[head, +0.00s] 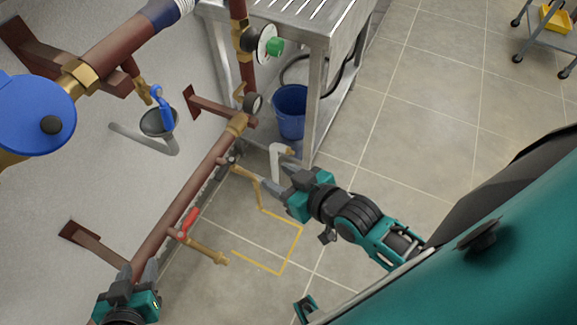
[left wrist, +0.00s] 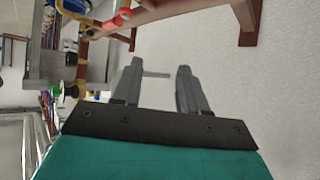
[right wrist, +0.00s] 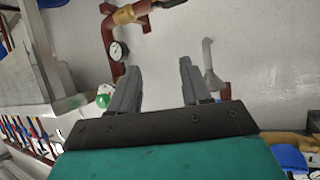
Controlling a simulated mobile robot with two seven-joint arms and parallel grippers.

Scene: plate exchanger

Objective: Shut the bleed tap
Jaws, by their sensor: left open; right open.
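No label shows which fitting is the bleed tap. A small tap with a blue lever (head: 162,106) hangs above a grey funnel (head: 158,121) on the wall side; its lever points down. A brass tap with a red lever (head: 187,222) branches off the low brown pipe; the red lever lies at a slant, and it also shows in the left wrist view (left wrist: 119,20). My left gripper (head: 138,274) is open and empty near the low pipe, below the red lever. My right gripper (head: 277,181) is open and empty near the white pipe elbow. Neither touches a tap.
A steel bench (head: 318,32) with a blue bucket (head: 290,110) beneath it stands behind. A large blue cap (head: 35,110) is at left. Tiled floor at right is mostly clear.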

